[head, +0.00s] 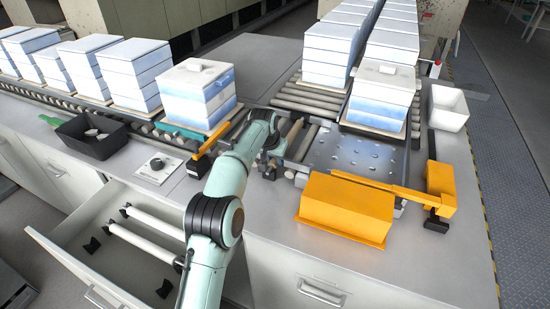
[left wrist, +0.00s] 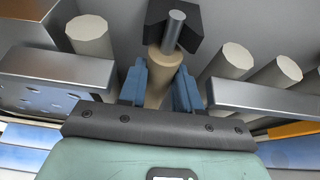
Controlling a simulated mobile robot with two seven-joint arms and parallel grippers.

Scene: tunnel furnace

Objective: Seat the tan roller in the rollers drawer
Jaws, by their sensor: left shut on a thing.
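The tan roller (left wrist: 160,82) sits between the blue fingers of my left gripper (left wrist: 160,90) in the left wrist view. The gripper is shut on it. The roller's metal shaft end (left wrist: 175,28) lies in a dark bracket (left wrist: 174,16). In the head view my left gripper (head: 273,158) is at the conveyor line, between the roller beds, and my arm hides part of that spot. The rollers drawer (head: 110,262) is open at the lower left. It holds white rollers (head: 148,232) and several black brackets (head: 92,245). My right gripper is not in view.
A plate with round ball spots (head: 350,155) lies right of my gripper, with an orange box (head: 345,208) in front. Stacked blue-white boxes (head: 196,92) stand on the conveyors. A black bin (head: 92,135) and a white bin (head: 448,108) sit at the sides.

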